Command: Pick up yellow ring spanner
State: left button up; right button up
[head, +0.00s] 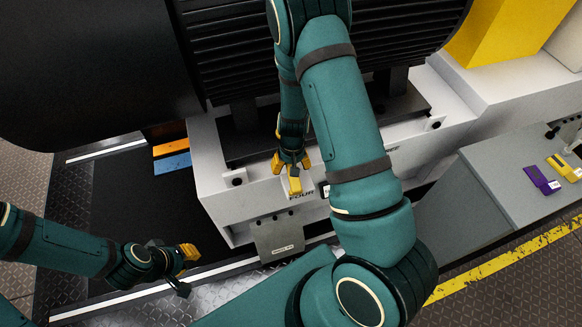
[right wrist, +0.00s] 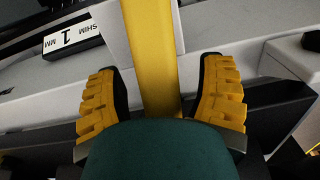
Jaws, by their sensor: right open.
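A smooth yellow bar (right wrist: 152,60), which looks like the yellow ring spanner, runs between the two fingers of my right gripper (right wrist: 163,95) in the right wrist view. A gap shows on both sides of it, so the fingers are apart and not closed on it. No ring end is visible. In the head view, my right gripper (head: 290,164) points down over the pale machine base, with a short yellow piece (head: 294,185) just below its fingers, probably the same spanner. My left gripper (head: 184,264) is low on the left, away from it; its jaw opening is unclear.
A label reading "SHIM 1 MM" (right wrist: 72,36) lies beside the bar. The dark ribbed motor (head: 225,50) stands above the pale base (head: 222,190). Orange (head: 171,147) and blue (head: 172,164) plates lie left. Purple (head: 541,180) and yellow (head: 563,168) items sit on the right grey surface.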

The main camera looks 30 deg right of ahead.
jog(key=shift+f, duration=0.5)
grip_shut()
jog(key=shift+r, duration=0.1)
